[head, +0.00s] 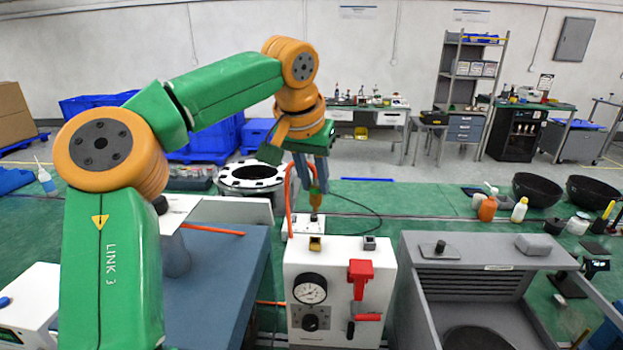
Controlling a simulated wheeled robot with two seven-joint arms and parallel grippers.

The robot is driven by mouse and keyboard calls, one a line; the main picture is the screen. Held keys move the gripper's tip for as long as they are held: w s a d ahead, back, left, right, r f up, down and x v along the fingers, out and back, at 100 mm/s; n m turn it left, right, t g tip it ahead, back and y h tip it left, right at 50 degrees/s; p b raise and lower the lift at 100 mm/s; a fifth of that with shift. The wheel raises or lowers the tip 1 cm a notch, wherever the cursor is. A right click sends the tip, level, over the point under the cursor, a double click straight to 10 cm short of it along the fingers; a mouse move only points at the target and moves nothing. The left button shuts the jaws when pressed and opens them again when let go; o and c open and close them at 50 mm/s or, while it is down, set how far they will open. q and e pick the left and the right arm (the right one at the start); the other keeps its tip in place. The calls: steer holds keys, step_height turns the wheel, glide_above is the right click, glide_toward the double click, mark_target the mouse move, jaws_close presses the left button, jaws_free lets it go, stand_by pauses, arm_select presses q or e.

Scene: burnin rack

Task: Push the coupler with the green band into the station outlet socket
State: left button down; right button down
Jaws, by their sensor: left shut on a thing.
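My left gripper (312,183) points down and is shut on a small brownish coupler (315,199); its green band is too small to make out. The coupler hangs upright just above or at a small dark fitting on a white block; I cannot tell whether they touch. An orange-red hose (288,190) runs beside the gripper. The white station (338,277) stands nearer, with a gauge, a red lever, a brass fitting (315,243) and a grey fitting (369,243) on top. I cannot tell which is the outlet socket. My right gripper is not in view.
A grey vented unit (480,252) stands right of the station. A blue-grey block (222,290) stands to its left. A round flanged ring (251,176) is behind. Black bowls (536,190) and bottles (487,209) stand at right. Green bench surface between (425,205) is mostly clear.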

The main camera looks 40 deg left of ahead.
mark_target(313, 207)
arm_select(q)
steer(key=shift+s+d+r, duration=0.2)
steer(key=shift+s+d, duration=0.15)
steer(key=shift+s, duration=0.05)
steer(key=shift+f, duration=0.15)
steer(key=b+x, duration=0.2)
steer(key=x, duration=0.1)
steer(key=b+x, duration=0.1)
steer(key=x, duration=0.1)
steer(key=shift+s+a+f, duration=0.25)
steer(key=shift+s+d+f, duration=0.1)
steer(key=shift+f, duration=0.15)
steer(key=shift+s+d+f+b, duration=0.15)
steer(key=shift+s+d+b, duration=0.1)
steer(key=shift+b, duration=0.15)
steer(key=shift+w+a, duration=0.1)
steer(key=shift+w+a, duration=0.1)
